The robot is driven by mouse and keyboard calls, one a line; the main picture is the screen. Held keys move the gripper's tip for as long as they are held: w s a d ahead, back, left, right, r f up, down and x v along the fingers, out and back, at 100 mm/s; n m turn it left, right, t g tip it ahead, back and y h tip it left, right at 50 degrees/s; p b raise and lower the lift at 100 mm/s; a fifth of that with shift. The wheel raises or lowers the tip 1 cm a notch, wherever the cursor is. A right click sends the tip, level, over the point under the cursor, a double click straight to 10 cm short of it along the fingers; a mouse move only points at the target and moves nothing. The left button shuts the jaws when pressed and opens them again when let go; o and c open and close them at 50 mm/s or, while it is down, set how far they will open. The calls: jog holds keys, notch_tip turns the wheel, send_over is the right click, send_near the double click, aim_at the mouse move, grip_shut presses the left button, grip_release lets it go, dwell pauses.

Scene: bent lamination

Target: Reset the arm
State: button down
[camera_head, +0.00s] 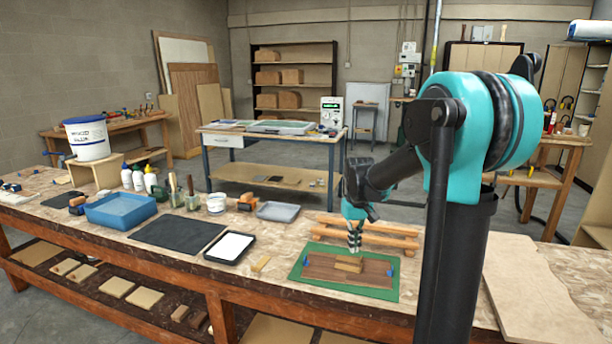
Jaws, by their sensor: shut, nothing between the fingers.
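My arm rises at the right of the head view and reaches left over the workbench (165,265). My gripper (355,249) points down with its fingers shut and empty. It is above a small wooden block (349,264) that lies on a brown wooden board (325,270). The board lies on a green mat (384,291), with small blue pieces (390,272) at its ends. The gap between the fingertips and the block is too small to judge.
A wooden rack (385,236) stands just behind the mat. To the left are a black tray with a white sheet (232,247), a dark mat (160,241), a blue tub (119,209), bottles and a grey tray (279,211). A pale board (535,290) lies at the right.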

aim_at(340, 266)
jog(key=s+d+f, duration=0.1)
jog(key=s, duration=0.2)
jog(key=s+f+t, duration=0.1)
jog(key=s, duration=0.3)
jog(key=s+d+f+m+t, duration=0.1)
jog(key=s+f, duration=0.1)
jog(key=s, duration=0.2)
jog(key=shift+s+d, duration=0.15)
jog(key=shift+d, duration=0.15)
jog(key=s+f+t, duration=0.1)
jog(key=s+f, duration=0.1)
jog(key=s, duration=0.3)
jog(key=s+d+f+m+t, duration=0.1)
jog(key=s+f, duration=0.2)
jog(key=s, duration=0.2)
jog(key=shift+s+d+f, duration=0.25)
jog(key=shift+s+f, duration=0.1)
